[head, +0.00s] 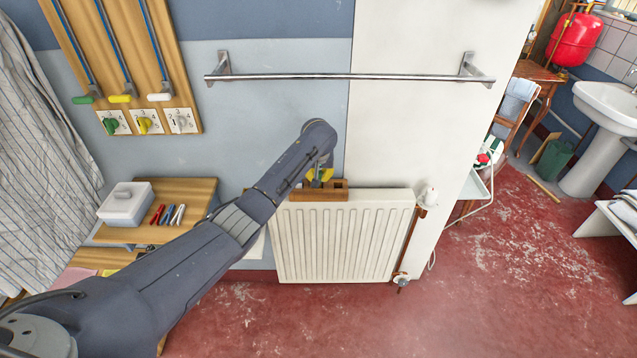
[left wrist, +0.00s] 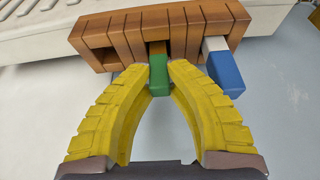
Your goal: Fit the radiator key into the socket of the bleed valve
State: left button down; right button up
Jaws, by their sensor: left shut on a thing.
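My left gripper (head: 318,177) is at the wooden slotted block (head: 333,194) on the top left of the white radiator (head: 342,240). In the left wrist view its yellow fingers (left wrist: 160,72) are shut on a green handle (left wrist: 159,78), whose brass-coloured part still sits in a slot of the block (left wrist: 126,32). A blue handle with a white part (left wrist: 224,68) sits in another slot to the right. I cannot tell which of the two is the radiator key. The bleed valve and its socket cannot be made out. My right gripper is not in view.
A metal rail (head: 350,76) runs along the wall above the radiator. A white knob (head: 428,195) is at the radiator's upper right, and a pipe fitting (head: 401,280) at its lower right. A wooden bench with a white box (head: 125,204) stands left. Red floor is open in front.

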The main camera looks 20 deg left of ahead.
pick_arm(q)
jog(key=shift+r, duration=0.1)
jog(key=shift+r, duration=0.55)
jog(key=r, duration=0.5)
jog(key=shift+s+a+r, duration=0.25)
jog(key=shift+s+r, duration=0.05)
jog(key=s+a, duration=1.2)
jog(key=w+a+r, duration=0.2)
jog(key=w+a, duration=0.1)
jog(key=a, duration=0.8)
jog(key=shift+w+a+f, duration=0.1)
jog(key=shift+w+f, duration=0.05)
jog(key=shift+f, duration=1.45)
jog(key=shift+w+a+f, duration=0.1)
jog(key=shift+w+f, duration=0.05)
jog(key=shift+f, duration=1.5)
jog(key=shift+w+a+f, duration=0.1)
jog(key=shift+w+f, duration=0.05)
jog(key=shift+f, duration=1.45)
jog(key=shift+f, duration=0.15)
